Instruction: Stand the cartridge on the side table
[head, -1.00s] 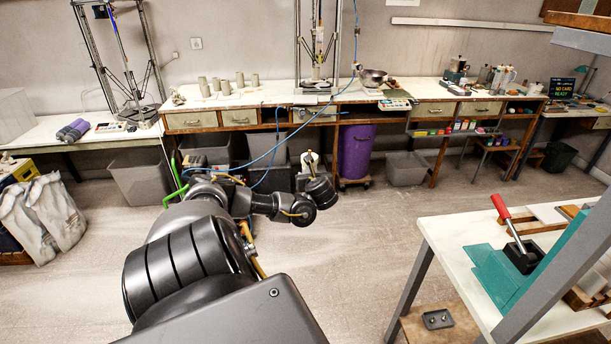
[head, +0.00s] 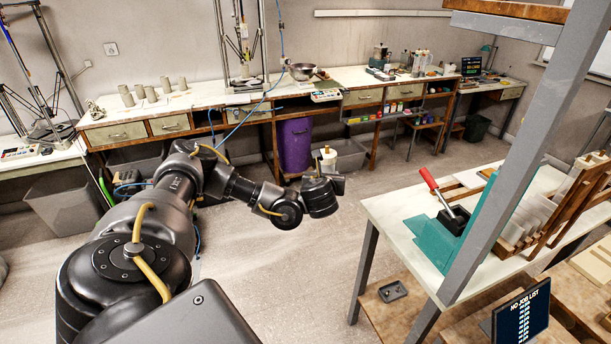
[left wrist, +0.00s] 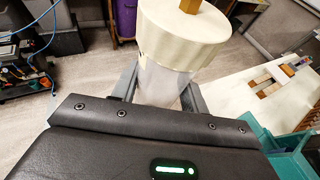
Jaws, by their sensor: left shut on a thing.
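The cartridge (left wrist: 185,38) is a cream cylinder with a wide collar, a paler, translucent lower body and a brown stub on top. In the left wrist view my left gripper (left wrist: 165,88) is shut on its lower body, and the collar stands above the fingers. In the head view my left gripper (head: 326,180) is over open floor, and the cartridge's pale top (head: 327,156) shows just above it. A white-topped table (head: 398,212) stands to the right, apart from the gripper; I cannot tell if it is the side table. My right gripper is not in view.
A long workbench (head: 190,100) runs along the back wall. The floor between is clear.

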